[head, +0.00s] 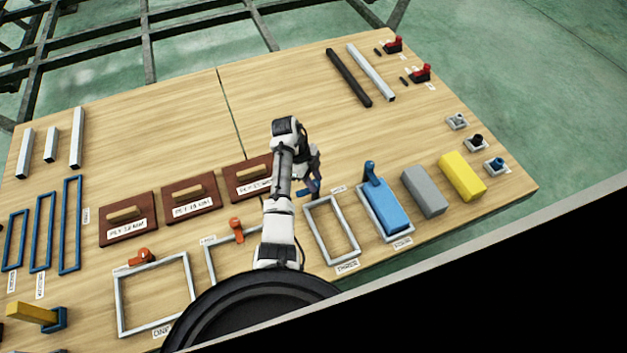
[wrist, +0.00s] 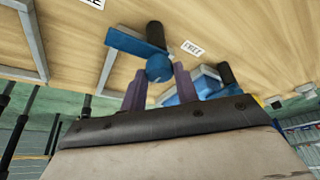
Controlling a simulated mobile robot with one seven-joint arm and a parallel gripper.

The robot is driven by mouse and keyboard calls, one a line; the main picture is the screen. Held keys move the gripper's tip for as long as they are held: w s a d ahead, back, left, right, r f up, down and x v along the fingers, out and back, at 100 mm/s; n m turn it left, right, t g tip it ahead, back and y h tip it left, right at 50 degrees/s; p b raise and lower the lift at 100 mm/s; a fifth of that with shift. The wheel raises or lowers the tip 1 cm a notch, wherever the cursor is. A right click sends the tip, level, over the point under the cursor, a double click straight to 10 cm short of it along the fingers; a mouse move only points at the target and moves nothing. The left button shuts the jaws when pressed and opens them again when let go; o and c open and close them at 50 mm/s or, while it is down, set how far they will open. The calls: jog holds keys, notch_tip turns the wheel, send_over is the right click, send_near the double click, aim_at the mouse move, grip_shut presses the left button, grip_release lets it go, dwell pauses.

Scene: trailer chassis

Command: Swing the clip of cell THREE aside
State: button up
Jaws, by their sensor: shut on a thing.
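Cell THREE is a grey rectangular frame (head: 354,237), empty inside, on the table right of my arm in the head view. Its label (head: 347,266) is at its near end. The blue clip (head: 306,191) is at the frame's far left corner. In the wrist view the clip's flat blue bar (wrist: 128,40) and round knob (wrist: 158,67) show close up. My gripper (wrist: 158,82) has its two purple fingers on either side of the knob, shut on it. In the head view my gripper (head: 314,184) is low over the table, partly hidden by my arm.
A cell right of THREE holds a blue block (head: 386,207) with an upright blue clip (head: 370,173). Grey (head: 424,191) and yellow (head: 462,176) blocks stand further right. Three brown boards (head: 190,200) lie left of my arm. A "FREE" label (wrist: 192,48) lies near the clip.

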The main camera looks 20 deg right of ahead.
dwell(0.4)
jog(key=o, duration=1)
jog(key=p+v, duration=0.1)
jog(key=v, duration=1.3)
jog(key=shift+d+p, duration=0.1)
jog(key=shift+p, duration=0.25)
